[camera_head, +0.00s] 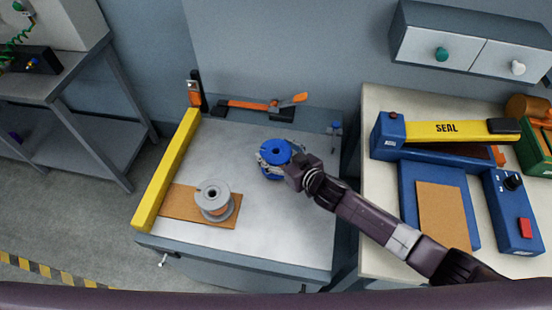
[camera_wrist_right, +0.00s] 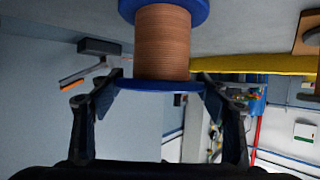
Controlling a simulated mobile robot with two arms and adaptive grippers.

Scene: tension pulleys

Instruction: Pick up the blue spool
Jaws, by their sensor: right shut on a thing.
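The blue spool (camera_head: 275,151) is at the right-middle of the grey work table in the head view. In the right wrist view the spool (camera_wrist_right: 162,45) shows blue flanges and a brown wound core. My right gripper (camera_head: 276,164) is shut on the spool, with a finger on each side of it; the fingers also show in the right wrist view (camera_wrist_right: 160,92). Whether the spool touches the table cannot be told. My left gripper is not in view.
A grey spool (camera_head: 213,198) stands on a brown board (camera_head: 180,206) at the table's left. A yellow bar (camera_head: 166,175) runs along the left edge. An orange-handled tool (camera_head: 255,105) lies at the back. A blue and yellow sealer (camera_head: 440,135) stands on the right table.

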